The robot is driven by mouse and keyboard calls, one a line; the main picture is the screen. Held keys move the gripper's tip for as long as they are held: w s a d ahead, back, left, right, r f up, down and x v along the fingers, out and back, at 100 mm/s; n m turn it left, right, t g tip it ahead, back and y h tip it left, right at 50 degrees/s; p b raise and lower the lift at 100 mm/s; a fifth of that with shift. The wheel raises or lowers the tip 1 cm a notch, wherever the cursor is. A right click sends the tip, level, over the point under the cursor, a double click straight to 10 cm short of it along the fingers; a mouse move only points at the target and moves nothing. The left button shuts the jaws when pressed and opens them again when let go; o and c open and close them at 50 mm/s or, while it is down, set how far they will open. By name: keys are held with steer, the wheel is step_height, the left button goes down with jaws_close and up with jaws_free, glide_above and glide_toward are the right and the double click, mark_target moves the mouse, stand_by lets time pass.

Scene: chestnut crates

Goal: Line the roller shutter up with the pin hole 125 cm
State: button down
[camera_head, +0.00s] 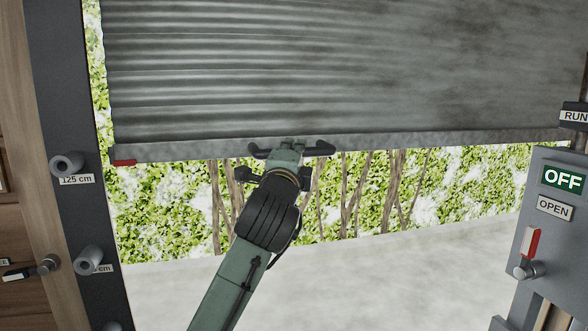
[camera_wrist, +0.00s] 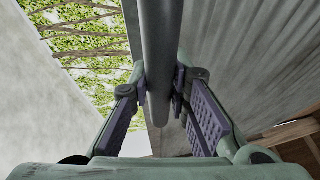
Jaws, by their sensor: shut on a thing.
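The grey ribbed roller shutter (camera_head: 300,75) hangs partly raised, with a smooth bottom rail. A red marker (camera_head: 125,162) sits at the rail's left end. It is at nearly the same picture height as the grey tube-shaped pin hole (camera_head: 66,165) above the "125 cm" label (camera_head: 77,180) on the dark left post. My gripper (camera_head: 288,148) is at the dark handle (camera_head: 318,148) on the rail's middle. In the wrist view my gripper (camera_wrist: 160,92) has its purple-padded fingers shut on the handle's grey bar (camera_wrist: 160,50). The exact gap between marker and hole level is hard to judge.
A lower tube (camera_head: 89,259) on the post has a partly hidden "cm" label. A grey control box (camera_head: 553,235) at right shows "OFF" and "OPEN" signs and a red-handled lever (camera_head: 531,243). Foliage and pale ground show through the opening under the shutter.

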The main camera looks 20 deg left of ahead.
steer(key=shift+r, duration=0.5)
steer(key=c, duration=1.5)
jaws_free()
steer(key=shift+f, duration=0.1)
steer(key=v, duration=1.2)
